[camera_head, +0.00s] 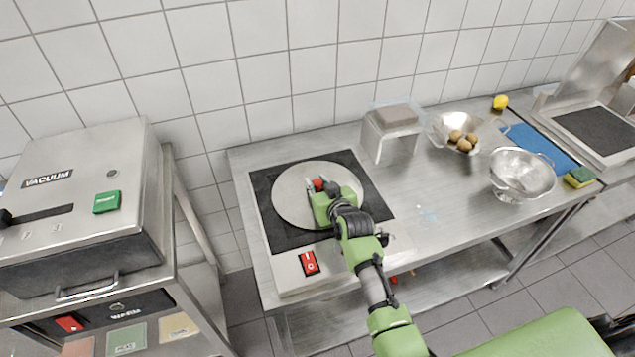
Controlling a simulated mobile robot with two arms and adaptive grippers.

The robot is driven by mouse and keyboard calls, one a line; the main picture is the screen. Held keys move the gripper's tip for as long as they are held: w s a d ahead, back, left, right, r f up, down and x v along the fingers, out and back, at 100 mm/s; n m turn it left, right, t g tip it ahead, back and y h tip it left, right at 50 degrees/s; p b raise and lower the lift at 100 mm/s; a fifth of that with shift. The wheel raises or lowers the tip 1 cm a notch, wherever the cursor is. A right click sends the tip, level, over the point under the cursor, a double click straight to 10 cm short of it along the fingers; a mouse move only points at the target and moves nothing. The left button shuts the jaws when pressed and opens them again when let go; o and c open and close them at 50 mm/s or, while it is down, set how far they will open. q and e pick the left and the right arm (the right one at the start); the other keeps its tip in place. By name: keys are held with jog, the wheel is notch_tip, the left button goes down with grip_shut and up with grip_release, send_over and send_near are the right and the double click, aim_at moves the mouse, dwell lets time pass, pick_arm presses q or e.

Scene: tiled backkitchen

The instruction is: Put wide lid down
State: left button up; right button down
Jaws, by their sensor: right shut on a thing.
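The wide lid (292,206) is a round, flat grey metal disc. It lies over the black plate (281,238) of the cooktop at the left end of the steel counter; from this angle I cannot tell whether it rests on the plate or hangs just above it. My right gripper (324,187) is over the lid's middle, shut on its small red knob (318,184). The gripper hides part of the lid's right side. My left gripper is not in view.
A red switch (309,263) is on the cooktop front. A steel stand (371,141), a bowl with brown round items (441,127), a colander (521,174), a blue mat (540,146), a sponge (579,177) and a lemon (500,102) are to the right. A vacuum machine (75,190) stands left.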

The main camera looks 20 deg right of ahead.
jog(key=c, duration=1.8)
grip_release()
jog(key=shift+f, duration=0.1)
jog(key=shift+o, duration=0.2)
jog(key=v, duration=1.2)
jog(key=shift+b, duration=0.35)
